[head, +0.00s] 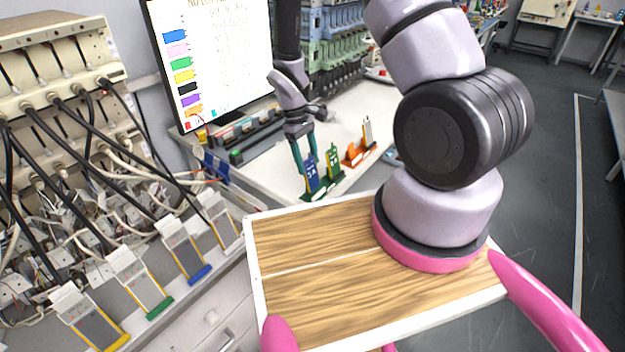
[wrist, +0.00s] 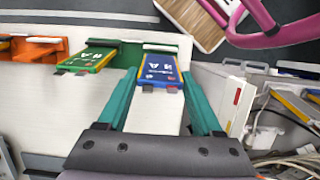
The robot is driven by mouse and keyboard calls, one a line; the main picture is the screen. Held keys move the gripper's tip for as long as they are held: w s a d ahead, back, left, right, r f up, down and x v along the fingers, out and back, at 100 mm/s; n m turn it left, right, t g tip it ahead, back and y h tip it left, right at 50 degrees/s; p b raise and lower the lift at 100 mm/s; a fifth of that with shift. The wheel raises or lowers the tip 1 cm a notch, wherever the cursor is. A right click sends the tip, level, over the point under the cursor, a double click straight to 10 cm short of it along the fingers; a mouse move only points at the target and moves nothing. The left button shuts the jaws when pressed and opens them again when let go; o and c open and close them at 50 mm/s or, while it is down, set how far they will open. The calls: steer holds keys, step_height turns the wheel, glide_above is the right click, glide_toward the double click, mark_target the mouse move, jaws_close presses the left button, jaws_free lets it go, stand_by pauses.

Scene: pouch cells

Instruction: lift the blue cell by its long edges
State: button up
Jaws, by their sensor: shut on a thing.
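The blue cell (head: 311,174) stands upright at the near end of a row of holders on the white table; it also shows in the wrist view (wrist: 161,70). My gripper (head: 304,160) reaches down from above with its teal fingers on either side of the cell. In the wrist view my gripper (wrist: 160,82) is shut on the blue cell, one finger along each long edge. The cell's lower end is at a green holder (head: 318,191); I cannot tell whether it is clear of it.
A cell with a green and yellow frame (head: 333,160) stands close beside the blue one. An orange holder (head: 353,153) is farther along the row. A screen (head: 215,55) stands behind on the left. Cabled test equipment with several cells fills the left side. The white table (head: 270,172) has bare room.

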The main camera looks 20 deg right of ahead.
steer(key=shift+v, duration=2.5)
